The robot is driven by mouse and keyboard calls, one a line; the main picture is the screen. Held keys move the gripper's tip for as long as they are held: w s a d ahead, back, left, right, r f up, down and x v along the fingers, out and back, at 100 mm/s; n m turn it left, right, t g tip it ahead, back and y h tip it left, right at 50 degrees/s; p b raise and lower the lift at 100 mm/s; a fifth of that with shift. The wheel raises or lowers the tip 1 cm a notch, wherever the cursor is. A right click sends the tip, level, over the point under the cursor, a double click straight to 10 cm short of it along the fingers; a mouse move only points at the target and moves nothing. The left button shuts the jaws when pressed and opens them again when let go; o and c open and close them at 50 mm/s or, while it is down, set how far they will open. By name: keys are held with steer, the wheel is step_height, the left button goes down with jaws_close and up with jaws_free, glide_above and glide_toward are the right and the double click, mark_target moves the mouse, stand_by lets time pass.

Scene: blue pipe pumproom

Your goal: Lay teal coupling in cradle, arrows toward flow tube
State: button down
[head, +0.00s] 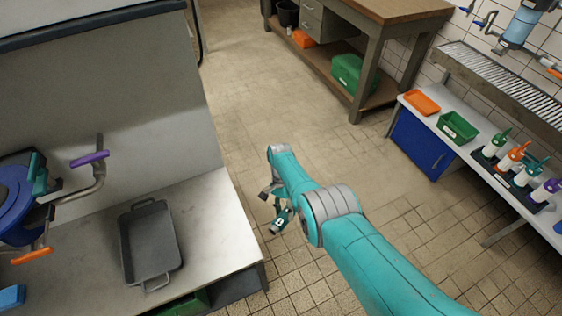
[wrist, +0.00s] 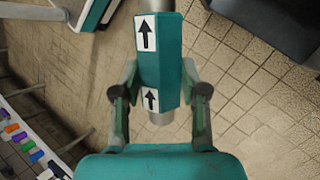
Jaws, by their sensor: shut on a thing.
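The teal coupling (wrist: 172,65) is a faceted teal piece with grey pipe ends. Two white labels with black arrows face the wrist camera, both pointing up in that picture, away from my palm. My gripper (wrist: 159,82) is shut on it, one finger at each side. In the head view my gripper (head: 270,192) holds the coupling (head: 281,220) in the air over the tiled floor, right of the left bench. A clear blue tube (head: 522,25) at the top right may be the flow tube. I cannot make out the cradle.
A grey metal tray (head: 150,243) lies on the left bench (head: 215,215), beside a blue wheel with coloured handles (head: 18,200). A white bench (head: 465,145) with bins and bottles stands right. A wooden workbench (head: 395,10) stands behind. The floor between is clear.

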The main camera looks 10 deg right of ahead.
steer(key=shift+s+d+f+n+h, duration=0.2)
steer(key=shift+d+f+n+h, duration=0.2)
steer(key=shift+d+n, duration=0.25)
steer(key=shift+s+d+n, duration=0.1)
steer(key=shift+d+n, duration=0.15)
steer(key=shift+f, duration=0.15)
steer(key=shift+d+f+h, duration=0.1)
steer(key=shift+d+h, duration=0.05)
steer(key=shift+h, duration=0.15)
steer(key=shift+s+d+f+n, duration=0.1)
steer(key=shift+d+n, duration=0.15)
steer(key=shift+n, duration=0.15)
steer(key=shift+d+f+n+h, duration=0.3)
steer(key=shift+d+n+h, duration=0.1)
steer(key=shift+d+n, duration=0.2)
steer(key=shift+s+d+f+n, duration=0.1)
steer(key=shift+d+n, duration=0.1)
steer(key=shift+n, duration=0.1)
